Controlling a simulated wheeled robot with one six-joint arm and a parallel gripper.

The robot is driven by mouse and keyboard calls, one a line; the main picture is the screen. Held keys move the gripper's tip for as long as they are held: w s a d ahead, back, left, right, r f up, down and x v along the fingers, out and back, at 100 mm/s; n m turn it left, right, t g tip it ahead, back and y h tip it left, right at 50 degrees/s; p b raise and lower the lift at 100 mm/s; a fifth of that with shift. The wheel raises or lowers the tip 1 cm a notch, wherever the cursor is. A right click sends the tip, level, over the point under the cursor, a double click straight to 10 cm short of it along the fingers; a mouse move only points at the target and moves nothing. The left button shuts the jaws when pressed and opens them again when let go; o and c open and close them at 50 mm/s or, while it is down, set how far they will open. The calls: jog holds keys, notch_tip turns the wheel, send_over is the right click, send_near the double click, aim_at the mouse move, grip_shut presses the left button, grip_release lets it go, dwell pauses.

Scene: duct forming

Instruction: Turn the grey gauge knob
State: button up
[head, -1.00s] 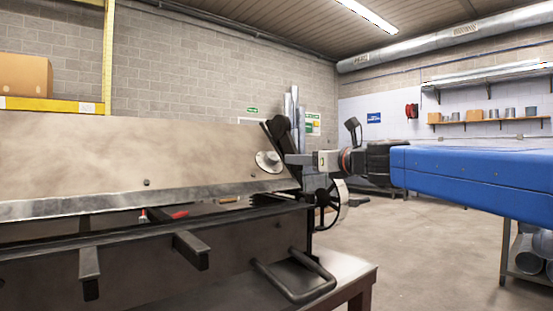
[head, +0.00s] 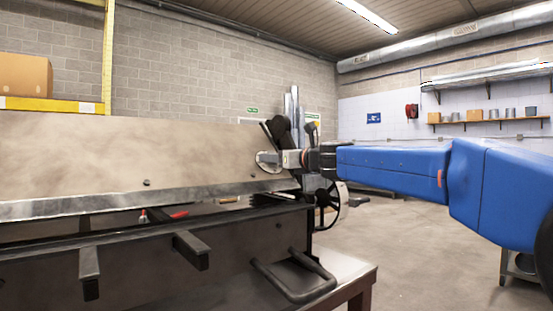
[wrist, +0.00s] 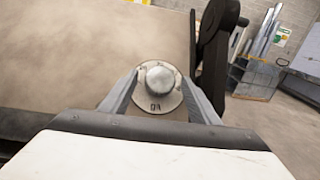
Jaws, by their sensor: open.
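The grey gauge knob (wrist: 160,77) is a round knob on a pale marked dial plate (wrist: 157,101). The dial plate is fixed to the beige panel (head: 130,150) of the machine, near its right end. In the wrist view the knob shows between the two fingers of my gripper (wrist: 161,80). The fingers are open, one on each side of the dial, and whether they touch anything cannot be told. In the head view my gripper (head: 275,158) is at the dial plate (head: 265,162) and covers much of it, hiding the knob.
A dark machine arm (wrist: 212,50) stands close to the right of the dial. A black handwheel (head: 328,203) is below my wrist. Dark bars (head: 190,248) and a bent handle (head: 295,285) stick out at the machine's front.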

jog(key=c, duration=1.1)
jog(key=shift+o, duration=0.2)
